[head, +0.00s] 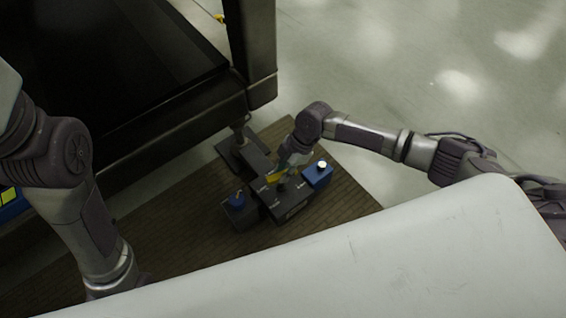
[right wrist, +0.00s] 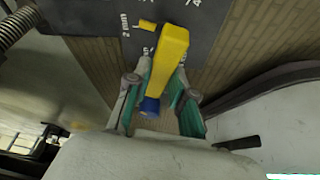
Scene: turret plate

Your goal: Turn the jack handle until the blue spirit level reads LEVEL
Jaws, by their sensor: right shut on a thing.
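The jack (head: 285,200) is a dark unit with white markings on the floor mat. Its yellow handle (head: 272,178) also shows large in the right wrist view (right wrist: 170,50), with a blue piece at its near end. My right gripper (head: 286,165), with teal finger pads, is shut on the yellow handle in the right wrist view (right wrist: 160,92). A blue block with a bright white top (head: 318,174), perhaps the spirit level, sits to the right of the jack. Its reading is too small to tell. My left arm shows at left, but its gripper is hidden.
A dark table-like frame (head: 140,95) with a thick leg (head: 252,50) stands behind the jack. A dark box with a round blue top (head: 236,200) sits left of it. The brown mat (head: 130,245) has free room at left; bare floor (head: 450,90) lies at right.

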